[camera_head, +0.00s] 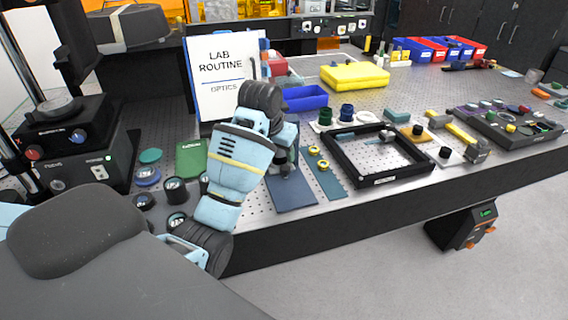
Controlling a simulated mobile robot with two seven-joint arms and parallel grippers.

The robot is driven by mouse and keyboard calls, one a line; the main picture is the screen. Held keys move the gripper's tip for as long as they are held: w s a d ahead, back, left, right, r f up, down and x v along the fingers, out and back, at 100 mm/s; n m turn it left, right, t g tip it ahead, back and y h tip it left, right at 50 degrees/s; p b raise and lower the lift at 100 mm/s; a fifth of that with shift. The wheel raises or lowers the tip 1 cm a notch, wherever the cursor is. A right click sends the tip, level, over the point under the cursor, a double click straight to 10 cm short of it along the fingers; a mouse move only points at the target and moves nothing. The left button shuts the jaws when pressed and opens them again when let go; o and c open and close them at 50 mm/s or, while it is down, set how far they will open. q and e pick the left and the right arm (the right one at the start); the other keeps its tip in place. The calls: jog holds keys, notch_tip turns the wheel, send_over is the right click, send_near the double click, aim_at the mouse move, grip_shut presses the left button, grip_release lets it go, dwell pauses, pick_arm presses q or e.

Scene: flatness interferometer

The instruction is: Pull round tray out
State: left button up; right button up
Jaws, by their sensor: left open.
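A dark round tray-like disc (59,108) sits on top of the black instrument (70,145) at the left edge; I cannot tell for sure that it is the round tray. My left arm comes in from the lower left and bends over the table. My left gripper (284,166) is open and points down above the dark blue mat (291,194), well to the right of the instrument. Its fingers are small and partly hidden by my arm. My right gripper is out of view.
A white "LAB ROUTINE" sign (224,72) stands behind my arm. Dark round parts (175,190) and a green box (191,158) lie between the instrument and my arm. A black square frame (379,180) lies to the right. Bare perforated tabletop shows further back.

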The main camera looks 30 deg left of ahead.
aim_at(285, 167)
pick_arm(q)
jog(key=x, duration=0.7)
jog(key=shift+w+f, duration=0.1)
jog(key=shift+f, duration=0.1)
jog(key=shift+c, duration=0.5)
grip_shut()
